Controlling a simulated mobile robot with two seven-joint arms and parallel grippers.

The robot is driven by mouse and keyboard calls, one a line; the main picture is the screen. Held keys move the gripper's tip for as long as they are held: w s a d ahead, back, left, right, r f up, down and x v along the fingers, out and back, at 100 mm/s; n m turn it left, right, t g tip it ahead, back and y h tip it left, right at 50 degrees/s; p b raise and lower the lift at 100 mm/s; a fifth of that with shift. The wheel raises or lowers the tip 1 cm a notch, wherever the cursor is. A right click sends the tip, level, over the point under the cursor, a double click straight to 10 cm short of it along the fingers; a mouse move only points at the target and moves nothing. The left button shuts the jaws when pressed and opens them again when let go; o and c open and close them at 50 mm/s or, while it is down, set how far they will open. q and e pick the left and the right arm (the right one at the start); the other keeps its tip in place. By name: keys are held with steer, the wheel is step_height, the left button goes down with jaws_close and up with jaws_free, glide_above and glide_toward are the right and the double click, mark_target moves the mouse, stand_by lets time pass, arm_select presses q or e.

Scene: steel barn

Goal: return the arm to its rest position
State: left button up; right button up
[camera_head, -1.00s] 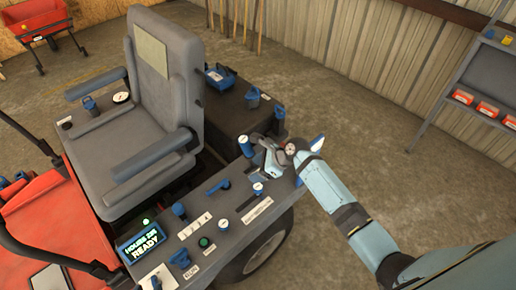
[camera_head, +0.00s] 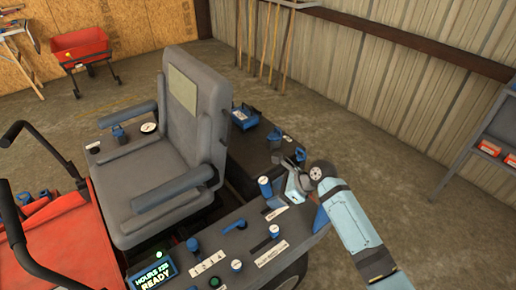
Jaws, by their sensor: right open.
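My right arm comes in from the lower right in light blue segments. My right gripper (camera_head: 290,181) is at the far right end of the grey control console (camera_head: 215,240), close to a blue lever (camera_head: 265,187). Its jaws are open and I see nothing held in them. I cannot tell whether a finger touches the console or the lever. My left gripper is not in view.
A grey seat (camera_head: 170,165) stands left of the console. A red cart (camera_head: 83,48) stands by the wall at the back left. Shelves (camera_head: 490,135) stand at the right edge. The concrete floor (camera_head: 395,150) between is clear.

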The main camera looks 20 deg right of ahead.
steer(key=s+f+n+t+h+p, duration=0.3)
steer(key=s+f+n+p, duration=0.2)
steer(key=s+n, duration=0.85)
steer(key=s+r+n+t+h+p, duration=0.1)
steer(key=s+r+n+t+p, duration=0.2)
steer(key=s+n, duration=0.9)
steer(key=shift+s+r+n+t+h, duration=0.2)
steer(key=shift+r+n+t+h, duration=0.15)
steer(key=shift+n, duration=0.3)
stand_by(0.5)
